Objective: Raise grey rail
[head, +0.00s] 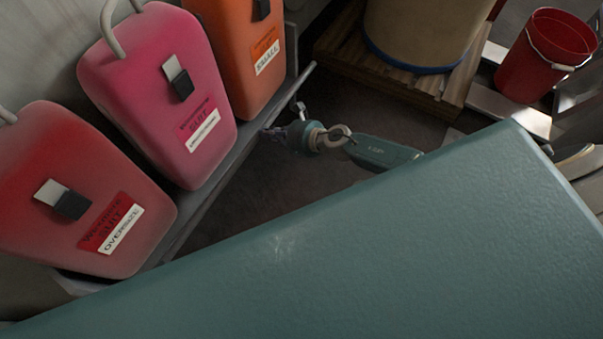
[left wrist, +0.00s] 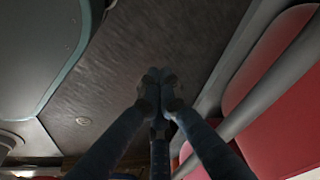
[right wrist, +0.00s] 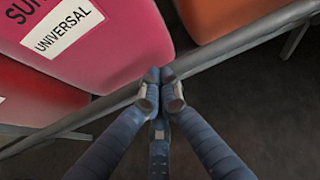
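The grey rail (head: 208,195) runs diagonally along the front of the row of coloured cases in the head view. It also shows in the right wrist view (right wrist: 228,48), passing behind my fingertips, and apparently in the left wrist view (left wrist: 268,100) on the right side. My right gripper (head: 272,131) is beside the rail, near its far half. Its fingers (right wrist: 160,76) are together, with nothing seen between them. I cannot tell whether they touch the rail. My left gripper (left wrist: 155,76) has its fingers together and empty over dark floor, apart from the rail. It is hidden in the head view.
A red case (head: 75,185), a pink case (head: 160,95) and an orange case (head: 240,60) stand behind the rail. A beige drum (head: 420,30) stands on a wooden pallet (head: 345,55). A red bucket (head: 535,65) is at the upper right.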

